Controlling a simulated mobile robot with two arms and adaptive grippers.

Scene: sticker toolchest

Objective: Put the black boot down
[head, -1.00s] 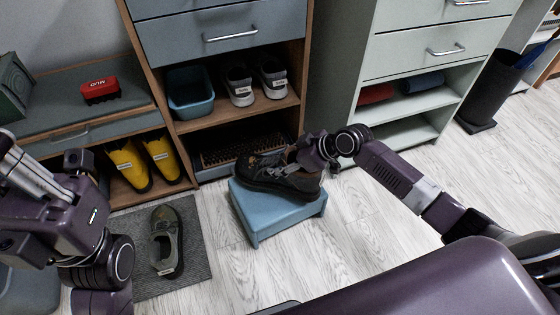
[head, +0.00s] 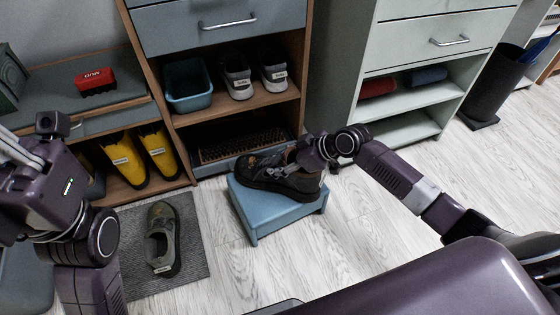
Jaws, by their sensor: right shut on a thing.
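The black boot (head: 270,179) is on top of the blue step stool (head: 282,212), with its toe to the left and its heel to the right. I cannot tell whether its whole sole touches the stool. My right gripper (head: 303,158) is shut on the boot's upper rear part and hides some of its opening. My left gripper is largely cut off at the left edge by the arm; its fingers are not shown clearly.
A green-grey shoe (head: 162,240) lies on the dark mat (head: 195,262). Yellow boots (head: 127,160) stand in the cubby behind. A wooden shelf (head: 240,107) holds grey shoes (head: 237,78) and a blue tub (head: 188,87). Floor right of the stool is clear.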

